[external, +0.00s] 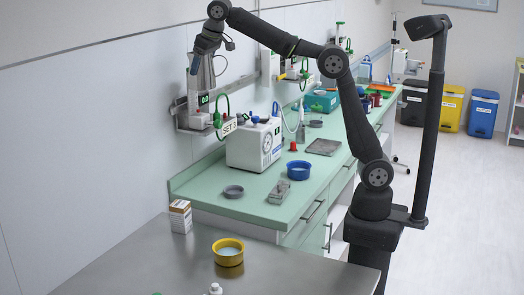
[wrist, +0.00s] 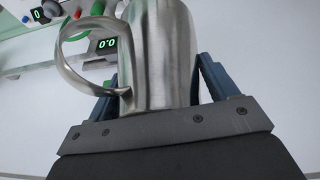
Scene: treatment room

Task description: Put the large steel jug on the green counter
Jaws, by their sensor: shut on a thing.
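The large steel jug (wrist: 160,50) is a brushed metal vessel with a looped handle (wrist: 72,52) on its left side in the wrist view. My gripper (wrist: 158,95) is shut on it, with a blue finger on each side of the body. In the external view my gripper (external: 203,52) is at the upper left, high by the wall, with the jug (external: 204,76) below it, over a wall shelf (external: 190,124). I cannot tell whether the jug touches anything below. The green counter (external: 222,177) lies lower and to the right, along the wall.
A steel table (external: 150,258) in front holds a yellow bowl (external: 228,256) and a box (external: 180,216). The counter's near left corner is bare.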

